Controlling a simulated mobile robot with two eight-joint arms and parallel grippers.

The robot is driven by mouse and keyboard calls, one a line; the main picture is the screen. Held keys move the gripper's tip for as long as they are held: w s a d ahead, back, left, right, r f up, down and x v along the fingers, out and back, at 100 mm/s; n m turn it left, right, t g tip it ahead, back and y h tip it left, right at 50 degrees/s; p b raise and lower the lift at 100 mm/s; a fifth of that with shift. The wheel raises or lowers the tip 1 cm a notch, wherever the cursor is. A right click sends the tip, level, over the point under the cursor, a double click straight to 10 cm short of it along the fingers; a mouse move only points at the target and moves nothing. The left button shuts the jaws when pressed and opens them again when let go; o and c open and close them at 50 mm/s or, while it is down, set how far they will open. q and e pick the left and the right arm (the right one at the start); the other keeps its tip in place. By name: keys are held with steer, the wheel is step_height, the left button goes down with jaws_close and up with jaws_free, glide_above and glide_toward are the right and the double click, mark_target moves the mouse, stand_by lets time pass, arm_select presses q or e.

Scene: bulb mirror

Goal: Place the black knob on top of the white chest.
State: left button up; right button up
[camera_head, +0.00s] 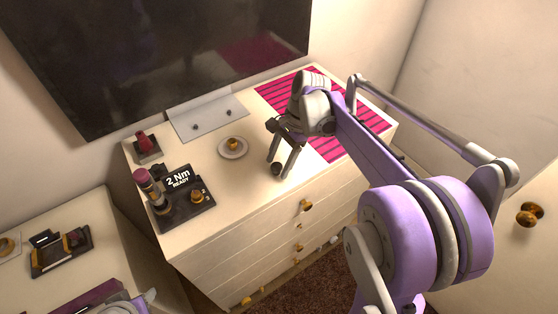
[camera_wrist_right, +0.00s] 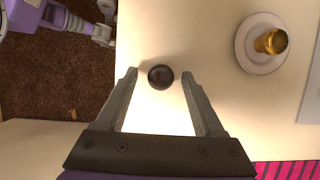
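The black knob (camera_head: 275,168) is near the front edge of the white chest (camera_head: 250,188), apparently resting on its top. In the right wrist view the knob (camera_wrist_right: 160,77) is a dark round disc on the pale top. My right gripper (camera_head: 278,167) points down over the chest and is open. In the wrist view its fingertips (camera_wrist_right: 159,73) stand on either side of the knob, with a gap on each side. My left gripper is not clearly in view.
A white saucer with a brass knob (camera_head: 233,146) is left of my right gripper. A black torque device (camera_head: 180,205) stands at the chest's left, with a red-topped item (camera_head: 147,147) behind. A striped magenta mat (camera_head: 342,145) covers the right side. A dark screen (camera_head: 150,60) is behind.

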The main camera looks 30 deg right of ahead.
steer(key=v, duration=1.2)
steer(key=s+a+f+n+t+h, duration=0.4)
steer(key=s+a+f+n+t, duration=0.2)
steer(key=s+a+f+n, duration=0.6)
step_height(320, 180, down, 3)
steer(key=s+n, duration=0.2)
steer(key=n, duration=0.3)
steer(key=shift+s+a+h, duration=0.2)
steer(key=shift+s+h, duration=0.1)
steer(key=shift+s, duration=0.1)
